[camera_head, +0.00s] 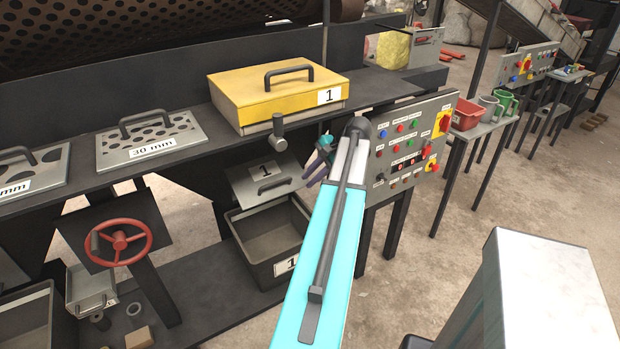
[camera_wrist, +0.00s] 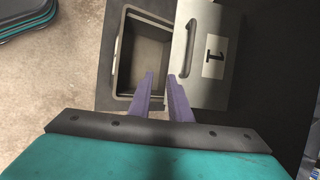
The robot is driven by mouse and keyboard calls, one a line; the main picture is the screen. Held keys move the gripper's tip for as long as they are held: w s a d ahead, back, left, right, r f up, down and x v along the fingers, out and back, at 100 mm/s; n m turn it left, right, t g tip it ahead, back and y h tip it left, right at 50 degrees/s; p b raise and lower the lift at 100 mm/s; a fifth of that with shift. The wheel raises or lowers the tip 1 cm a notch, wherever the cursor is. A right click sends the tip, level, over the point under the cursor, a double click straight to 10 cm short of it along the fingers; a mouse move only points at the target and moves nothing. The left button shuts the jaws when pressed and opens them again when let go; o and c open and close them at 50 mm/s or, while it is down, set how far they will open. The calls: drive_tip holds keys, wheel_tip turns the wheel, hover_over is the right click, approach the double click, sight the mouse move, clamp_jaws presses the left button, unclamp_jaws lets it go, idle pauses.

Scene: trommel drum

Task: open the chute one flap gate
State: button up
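The chute one flap gate (camera_head: 250,190) is a grey plate with a dark bar handle and a "1" label, under the bench edge in the head view. It appears tilted, above a dark bin. In the wrist view the flap gate (camera_wrist: 209,85) is at the right, with its handle (camera_wrist: 188,48) along its left side. My gripper (camera_head: 308,172) is just right of the flap in the head view. In the wrist view my gripper (camera_wrist: 160,75) shows two purple fingers apart with nothing between them. The handle lies beyond and slightly right of the fingertips; I see no grip on it.
The dark bin (camera_head: 238,215) labelled "1" stands below the flap. A yellow cover (camera_head: 240,95) labelled "1" sits on the bench above. A lever with a cylindrical knob (camera_head: 279,143) hangs near the flap. A control panel (camera_head: 400,175) is to the right, and a red handwheel (camera_head: 120,240) to the left.

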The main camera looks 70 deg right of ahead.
clamp_jaws()
drive_tip(key=w+a+f+n+g+y, duration=0.3)
drive_tip(key=w+a+f+n, duration=0.2)
drive_tip(key=w+a+f, duration=1.05)
drive_tip(key=w+a+f+n+g, duration=0.25)
drive_tip(key=a+f, duration=0.35)
drive_tip(key=a, duration=0.4)
drive_tip(key=w+a+f+n+g, duration=0.1)
drive_tip(key=w+a+f+n, duration=0.15)
drive_tip(key=a+f, duration=0.55)
drive_tip(key=s+a+f+n+g, duration=0.2)
drive_tip(key=s+a+f+n, duration=0.15)
drive_tip(key=a, duration=0.75)
drive_tip(key=s+a+f+n+g, duration=0.25)
drive_tip(key=a+f+n, duration=0.2)
drive_tip(key=a, duration=0.55)
drive_tip(key=s+a+f+n+g+h, duration=0.1)
drive_tip(key=s+a+f+n+h, duration=0.2)
drive_tip(key=s+a+f+n, duration=0.3)
drive_tip(key=s+a, duration=0.5)
drive_tip(key=s, duration=0.2)
drive_tip(key=shift+s+f+g+h, duration=0.15)
drive_tip(key=shift+f+g+h, duration=0.05)
drive_tip(key=shift+g+h, duration=0.2)
